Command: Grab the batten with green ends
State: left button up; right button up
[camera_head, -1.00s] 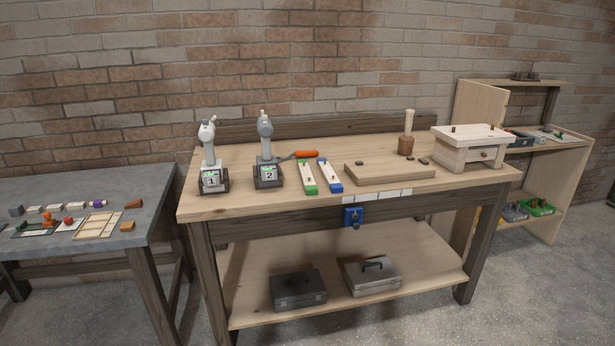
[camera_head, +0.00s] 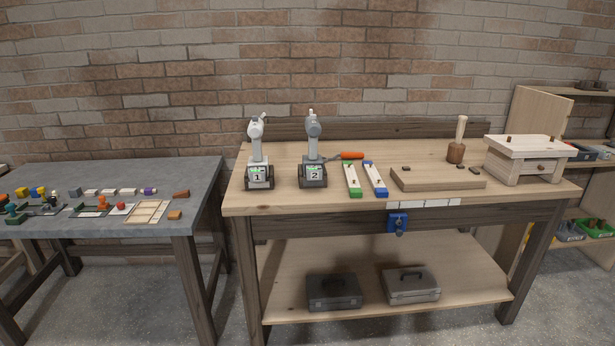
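The batten with green ends (camera_head: 352,179) lies on the wooden workbench (camera_head: 290,202), near the middle of its top. It is a pale strip with green at both ends and small dark marks along it. A similar batten with blue ends (camera_head: 375,179) lies just to its right, apart from it. Neither of my grippers shows in the head view.
Two drill-like tools numbered 1 (camera_head: 258,160) and 2 (camera_head: 312,158) stand left of the battens. A grey table (camera_head: 110,176) stands left.

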aim_at(355, 190)
jog(key=i+l+u, duration=0.4)
jog(key=l, duration=0.2)
jog(key=i+l+u, duration=0.1)
jog(key=l+u, duration=0.15)
jog(key=i+l+u, duration=0.2)
jog(key=l, duration=0.25)
jog(key=l+u, duration=0.2)
jog(key=l, duration=0.15)
